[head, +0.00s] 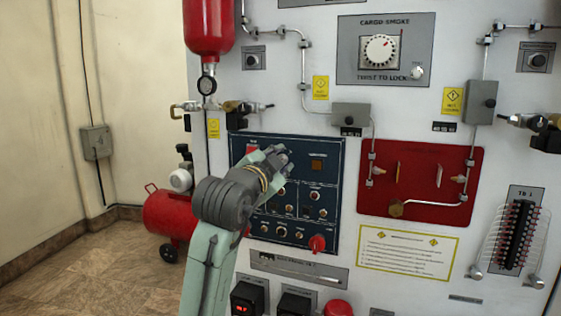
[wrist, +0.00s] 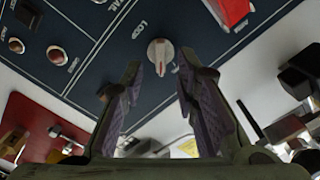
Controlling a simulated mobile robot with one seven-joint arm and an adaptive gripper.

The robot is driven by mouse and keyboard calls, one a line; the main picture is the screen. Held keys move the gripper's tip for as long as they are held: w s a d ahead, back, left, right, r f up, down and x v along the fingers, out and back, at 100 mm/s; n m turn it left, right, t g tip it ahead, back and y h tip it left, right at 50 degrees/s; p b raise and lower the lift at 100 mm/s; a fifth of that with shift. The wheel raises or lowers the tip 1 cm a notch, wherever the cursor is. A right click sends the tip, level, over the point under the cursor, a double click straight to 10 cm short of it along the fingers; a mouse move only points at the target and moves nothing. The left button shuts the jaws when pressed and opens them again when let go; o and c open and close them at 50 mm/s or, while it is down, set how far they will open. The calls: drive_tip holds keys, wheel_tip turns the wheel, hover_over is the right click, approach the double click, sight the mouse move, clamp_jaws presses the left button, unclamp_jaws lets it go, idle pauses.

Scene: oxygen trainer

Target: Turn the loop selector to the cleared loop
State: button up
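The loop selector is a white rotary knob with a red pointer mark (wrist: 160,52), on the dark blue panel (head: 330,222). The word LOOP is printed beside it in the wrist view. Its red mark points down toward my gripper in that view; I cannot read which loop it indicates. My gripper (wrist: 160,82) is open, its two dark fingers spread below and on either side of the knob, apparently not touching it. In the head view my gripper (head: 277,160) is in front of the panel's upper left part and hides the knob.
A red switch cover (wrist: 228,10) sits close to the selector. An amber square light (head: 317,165) and several small knobs share the panel. A red board (head: 425,160) with pipework is to its right. A red knob (head: 317,243) is at the panel's lower right.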

drive_tip(key=v, duration=1.1)
drive_tip(key=shift+s, duration=0.15)
